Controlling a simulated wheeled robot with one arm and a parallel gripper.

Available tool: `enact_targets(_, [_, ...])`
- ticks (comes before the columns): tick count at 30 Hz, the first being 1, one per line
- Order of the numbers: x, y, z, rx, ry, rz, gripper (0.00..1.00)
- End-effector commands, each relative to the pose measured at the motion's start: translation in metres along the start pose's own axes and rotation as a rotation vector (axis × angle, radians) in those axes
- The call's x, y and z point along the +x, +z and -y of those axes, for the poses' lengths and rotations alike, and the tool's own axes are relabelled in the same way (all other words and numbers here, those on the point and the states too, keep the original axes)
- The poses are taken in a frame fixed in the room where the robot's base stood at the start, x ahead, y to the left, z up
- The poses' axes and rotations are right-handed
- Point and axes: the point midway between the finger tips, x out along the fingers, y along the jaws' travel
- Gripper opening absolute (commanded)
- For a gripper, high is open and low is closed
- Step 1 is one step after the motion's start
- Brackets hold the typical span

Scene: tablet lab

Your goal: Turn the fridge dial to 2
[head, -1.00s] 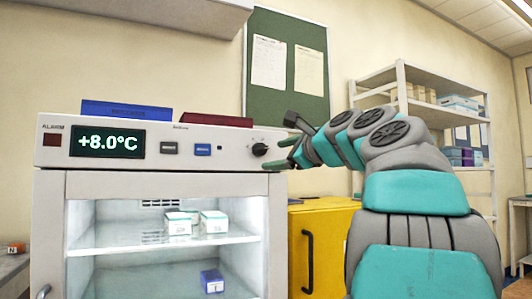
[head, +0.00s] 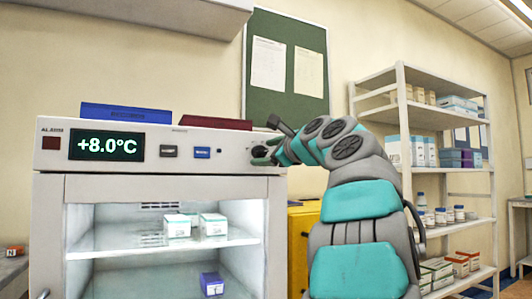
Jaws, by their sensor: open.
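The fridge (head: 52,240) stands at the left with a pale control panel along its top. Its display (head: 106,145) reads +8.0°C. The dark dial (head: 258,151) is at the right end of the panel, partly hidden by my gripper; its marks and pointer are too small to read. My gripper (head: 264,153) is open, with its fingertips at the dial. I cannot tell whether the fingers touch it.
A blue book (head: 126,113) and a red book (head: 215,122) lie on top of the fridge. A yellow cabinet (head: 303,240) stands to its right. A shelf unit (head: 437,115) with boxes and bottles is further right.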

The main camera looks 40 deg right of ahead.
Motion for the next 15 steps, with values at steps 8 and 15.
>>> enact_targets(8, [0.0000, -0.0001, -0.0001, 0.000, 0.000, 0.000, 0.54])
enact_targets(15, [-0.0001, 0.0001, -0.0001, -0.001, 0.000, 0.000, 0.27])
